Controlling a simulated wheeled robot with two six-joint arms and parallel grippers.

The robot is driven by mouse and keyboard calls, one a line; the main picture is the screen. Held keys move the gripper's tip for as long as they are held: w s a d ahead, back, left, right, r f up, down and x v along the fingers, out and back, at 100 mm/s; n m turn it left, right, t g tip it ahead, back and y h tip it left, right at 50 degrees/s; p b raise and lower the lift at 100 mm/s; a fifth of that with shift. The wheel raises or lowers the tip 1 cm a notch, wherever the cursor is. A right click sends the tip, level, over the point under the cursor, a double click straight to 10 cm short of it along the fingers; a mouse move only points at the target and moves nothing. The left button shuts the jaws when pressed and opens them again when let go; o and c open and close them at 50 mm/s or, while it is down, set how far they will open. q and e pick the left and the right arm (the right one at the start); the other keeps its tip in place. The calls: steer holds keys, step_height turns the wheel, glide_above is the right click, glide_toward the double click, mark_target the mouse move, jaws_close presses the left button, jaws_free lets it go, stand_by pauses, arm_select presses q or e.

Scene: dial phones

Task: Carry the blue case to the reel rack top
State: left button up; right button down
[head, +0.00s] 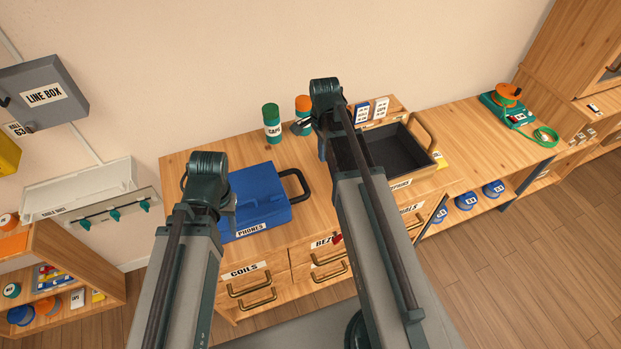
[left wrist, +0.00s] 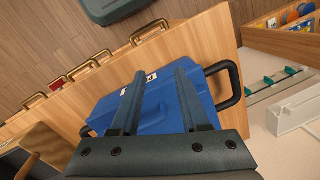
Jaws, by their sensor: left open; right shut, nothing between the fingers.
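The blue case (head: 262,196), with a black handle and a label reading PHONES, lies on the wooden workbench. Contact cannot be told. My right gripper (head: 302,125) is shut and empty behind the case, near the cans. A wooden top (head: 478,140) with several blue reels on the shelf beneath, likely the reel rack, stands at the right.
A green can (head: 271,123) and an orange-topped can (head: 303,103) stand at the bench's back. An open dark-lined box (head: 398,158) sits right of my right arm.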

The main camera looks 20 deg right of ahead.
mark_target(268, 186)
steer(key=shift+d, duration=0.2)
arm_select(q)
steer(key=shift+f, duration=0.1)
arm_select(e)
steer(key=shift+f, duration=0.15)
arm_select(q)
step_height(268, 186, down, 11)
steer(key=b, duration=1.1)
arm_select(e)
step_height(268, 186, down, 11)
steer(key=shift+a+r, duration=0.1)
steer(key=shift+r, duration=0.05)
arm_select(q)
steer(key=shift+r+p, duration=0.5)
steer(key=shift+r, duration=0.1)
arm_select(e)
steer(key=a, duration=0.1)
steer(key=a+r, duration=0.1)
steer(key=a, duration=0.1)
steer(key=shift+a, duration=0.45)
steer(key=a, duration=1.3)
steer(key=shift+s+a, duration=0.25)
